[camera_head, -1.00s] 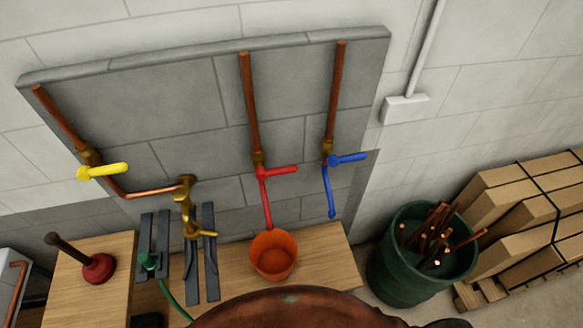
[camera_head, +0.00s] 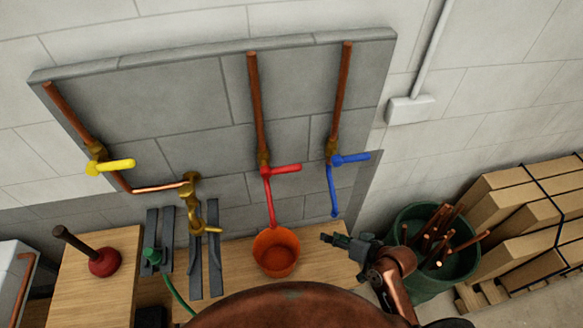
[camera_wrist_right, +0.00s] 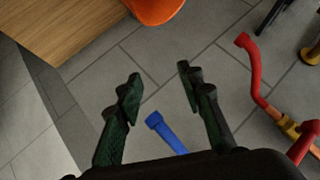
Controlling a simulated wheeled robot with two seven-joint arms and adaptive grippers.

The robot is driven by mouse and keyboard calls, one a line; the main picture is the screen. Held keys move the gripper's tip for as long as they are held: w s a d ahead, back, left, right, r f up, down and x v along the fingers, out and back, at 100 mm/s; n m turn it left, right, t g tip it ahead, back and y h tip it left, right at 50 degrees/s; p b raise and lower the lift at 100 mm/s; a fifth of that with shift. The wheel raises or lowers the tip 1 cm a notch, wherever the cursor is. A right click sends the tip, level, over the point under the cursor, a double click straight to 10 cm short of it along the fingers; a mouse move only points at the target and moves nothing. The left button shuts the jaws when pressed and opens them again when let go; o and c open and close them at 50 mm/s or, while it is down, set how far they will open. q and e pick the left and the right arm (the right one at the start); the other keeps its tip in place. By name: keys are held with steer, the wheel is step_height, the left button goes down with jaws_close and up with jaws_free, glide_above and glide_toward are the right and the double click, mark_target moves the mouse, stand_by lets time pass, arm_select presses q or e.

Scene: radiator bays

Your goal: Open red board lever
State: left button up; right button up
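The red lever (camera_head: 283,169) sticks out to the right from a brass valve on the copper pipe, with a red spout pipe (camera_head: 270,203) hanging below it. In the right wrist view the red pipe (camera_wrist_right: 253,75) shows at the right, and a red part shows at the right edge. My right gripper (camera_head: 328,238) is low and to the right of the red lever, apart from it. In the wrist view its two fingers (camera_wrist_right: 158,88) are spread with nothing between them. My left gripper is not in view.
A blue lever (camera_head: 351,159) with a blue spout (camera_head: 333,192) is right of the red one. An orange bucket (camera_head: 276,252) stands on the wooden bench below. A yellow lever (camera_head: 112,166) is at the left. A green barrel (camera_head: 420,288) of copper pipes stands at the right.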

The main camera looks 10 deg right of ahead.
steer(key=w+a+r+m+t+y, duration=0.2)
steer(key=w+a+r+y, duration=0.25)
steer(key=r, duration=0.45)
steer(key=m+t+y, duration=0.3)
steer(key=m, duration=0.1)
glide_toward(290, 169)
steer(key=x, duration=0.3)
steer(key=shift+w+a+f, duration=0.2)
steer(key=shift+w+f, duration=0.15)
steer(key=shift+w, duration=0.25)
steer(key=p+x, duration=0.2)
steer(key=x, duration=0.4)
steer(key=shift+p, duration=0.3)
steer(key=shift+w+a, duration=0.25)
steer(key=shift+a, duration=0.15)
steer(key=shift+f, duration=0.1)
jaws_close()
